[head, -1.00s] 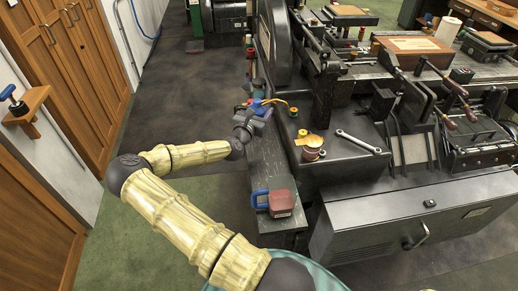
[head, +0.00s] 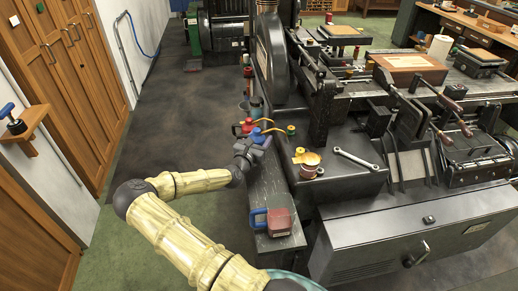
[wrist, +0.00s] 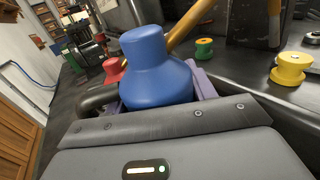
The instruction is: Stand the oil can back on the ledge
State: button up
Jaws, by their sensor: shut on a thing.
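The blue oil can (head: 259,135) has a brass spout that runs off to the right. In the wrist view the blue oil can (wrist: 157,70) stands large between purple jaw pads, its cap end up in the picture. My gripper (head: 250,148) is shut on it; in the wrist view the gripper (wrist: 165,95) hides the can's lower part. The dark ledge (head: 264,184) runs along the left side of the machine. The gripper and can are at the ledge's left edge, farther back than the bare stretch. I cannot tell whether the can touches the ledge.
A red container with a blue handle (head: 280,221) is on the near ledge. A yellow spool (head: 308,158) and a wrench (head: 356,160) lie on the machine top to the right.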

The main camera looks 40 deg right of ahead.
jog(key=shift+f, duration=2.25)
jog(key=shift+f+b, duration=0.2)
jog(key=shift+b, duration=0.15)
jog(key=o, duration=1.2)
jog(key=shift+r+p, duration=0.15)
jog(key=shift+p, duration=0.5)
jog(key=shift+w+f+b+v, duration=0.15)
jog(key=shift+b+v, duration=1)
jog(key=shift+v, duration=3.2)
jog(key=shift+w+f+b+v, duration=0.1)
jog(key=shift+b+v, duration=1)
jog(key=shift+v, duration=3.25)
jog(key=shift+a, duration=0.1)
